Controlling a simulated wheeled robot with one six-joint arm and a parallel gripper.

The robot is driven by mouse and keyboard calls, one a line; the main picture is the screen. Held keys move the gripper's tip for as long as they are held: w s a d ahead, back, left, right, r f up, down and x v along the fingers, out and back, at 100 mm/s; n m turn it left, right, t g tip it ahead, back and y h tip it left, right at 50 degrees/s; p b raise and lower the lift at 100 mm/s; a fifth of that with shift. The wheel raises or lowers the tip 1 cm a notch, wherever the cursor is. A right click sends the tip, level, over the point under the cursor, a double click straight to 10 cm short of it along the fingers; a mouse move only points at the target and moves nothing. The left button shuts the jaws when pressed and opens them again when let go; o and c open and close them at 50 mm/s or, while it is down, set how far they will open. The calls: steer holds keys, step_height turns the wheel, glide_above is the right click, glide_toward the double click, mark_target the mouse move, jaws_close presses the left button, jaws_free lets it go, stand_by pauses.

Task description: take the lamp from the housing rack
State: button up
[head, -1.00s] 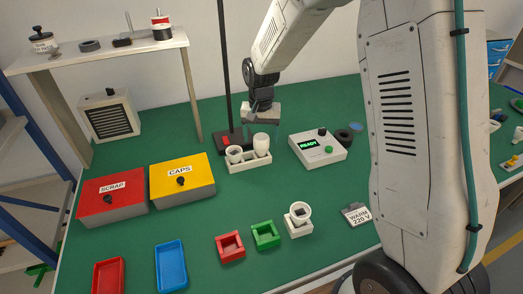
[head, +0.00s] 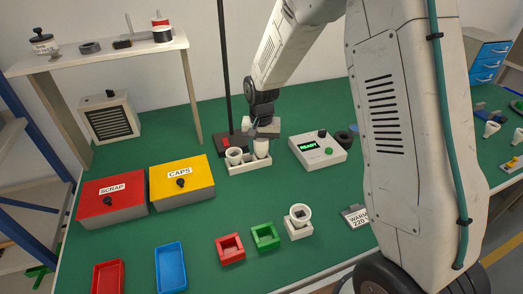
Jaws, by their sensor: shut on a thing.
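The housing rack (head: 250,168) is a small white block on the green table, in front of a dark stand. A white cup-like housing (head: 234,155) sits in its left place. The white lamp (head: 262,147) stands upright in its right place. My gripper (head: 262,137) is directly above the rack's right place, pointing down, and shut on the lamp's top. The gripper covers the upper part of the lamp. The lamp's lower end still appears to be within the rack.
A tester reading READY (head: 318,148) stands right of the rack. The yellow CAPS box (head: 182,182) and red SCRAP box (head: 112,196) are to the left. A green tray (head: 265,237), a red tray (head: 231,249) and a white socket (head: 299,222) lie in front. The table between is clear.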

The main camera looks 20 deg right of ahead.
mark_target(262, 140)
steer(key=shift+r, duration=0.1)
steer(key=shift+r, duration=1.6)
steer(key=shift+s+r, duration=0.15)
steer(key=shift+s, duration=0.15)
steer(key=s+r, duration=0.2)
steer(key=s, duration=1.3)
steer(key=shift+s+a+r, duration=0.1)
steer(key=shift+a+r, duration=0.1)
steer(key=shift+r, duration=0.8)
steer(key=shift+s+a+r, duration=0.1)
steer(key=shift+a+r, duration=0.05)
steer(key=shift+r, duration=0.8)
